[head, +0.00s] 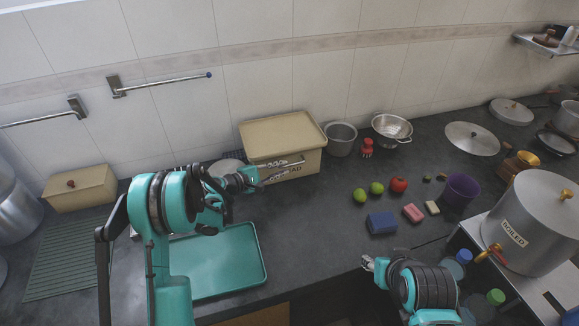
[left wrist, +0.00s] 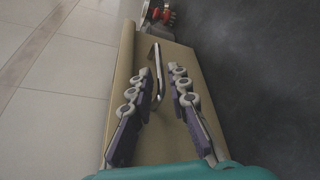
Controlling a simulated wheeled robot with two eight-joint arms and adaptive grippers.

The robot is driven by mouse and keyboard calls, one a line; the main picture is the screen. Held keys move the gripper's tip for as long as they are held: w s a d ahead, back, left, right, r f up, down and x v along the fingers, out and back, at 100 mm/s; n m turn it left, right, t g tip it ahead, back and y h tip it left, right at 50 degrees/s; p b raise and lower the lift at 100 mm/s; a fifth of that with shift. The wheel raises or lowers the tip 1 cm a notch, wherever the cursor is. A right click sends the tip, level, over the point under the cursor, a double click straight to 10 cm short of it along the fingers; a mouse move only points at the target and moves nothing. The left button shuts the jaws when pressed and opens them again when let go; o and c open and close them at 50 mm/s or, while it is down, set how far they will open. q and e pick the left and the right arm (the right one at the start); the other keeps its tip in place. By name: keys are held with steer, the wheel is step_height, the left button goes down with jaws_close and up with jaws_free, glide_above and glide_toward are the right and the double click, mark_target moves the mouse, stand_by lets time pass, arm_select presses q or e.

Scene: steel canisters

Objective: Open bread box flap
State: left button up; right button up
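The bread box (head: 284,137) is cream with a raised-rim lid and stands against the tiled wall; its front flap looks shut. Part of its lettering, "AD", shows. A metal bar handle (left wrist: 158,75) runs along the flap. My left gripper (left wrist: 162,70) is at the box front with its fingers apart. In the left wrist view the bar appears between the two fingers, nearer the left one; I cannot tell whether they touch it. In the head view the left gripper (head: 284,172) partly covers the flap. My right gripper (head: 371,263) is low at the counter's front edge, far from the box.
A grey pot (head: 341,139), red shaker (head: 367,148) and colander (head: 392,128) stand right of the box. A teal tray (head: 225,265) lies below my left arm. Fruit, a blue block (head: 382,223) and a purple cup (head: 460,190) lie right. The counter before the box is clear.

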mark_target(287, 166)
arm_select(q)
steer(key=x, duration=0.4)
steer(key=shift+w+d+f+b, duration=0.1)
steer(key=shift+w+b, duration=0.05)
steer(key=shift+b, duration=0.2)
jaws_close()
